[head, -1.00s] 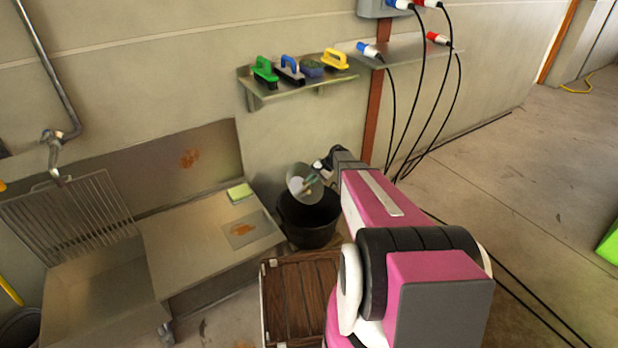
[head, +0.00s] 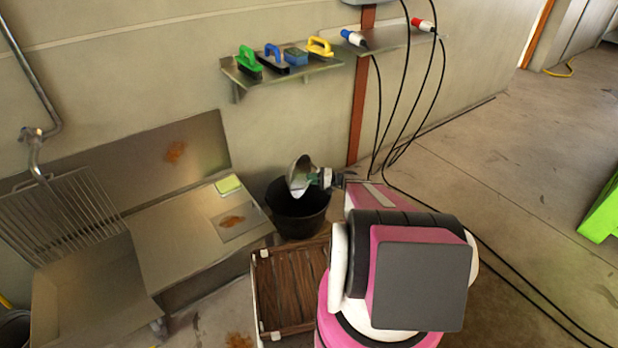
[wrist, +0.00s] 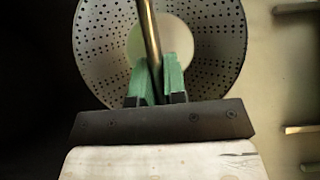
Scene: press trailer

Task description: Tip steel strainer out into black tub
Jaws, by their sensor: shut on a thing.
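The steel strainer (head: 299,176) is a perforated bowl on a thin handle, held over the black tub (head: 299,219) and tilted steeply on its side. My gripper (head: 325,179) is shut on its handle, to the right of the bowl. In the wrist view the green fingertips (wrist: 157,82) close on the handle, and the strainer (wrist: 97,50) shows its many holes around a plain pale centre. I see nothing loose in the bowl there. The tub stands on the floor beside the steel table; its bottom is dark and I cannot tell what is in it.
A wooden crate (head: 291,290) stands in front of the tub. A steel sink table (head: 175,248) with a green-yellow sponge (head: 228,184) is at left. Above, a wall shelf (head: 283,75) holds several brushes.

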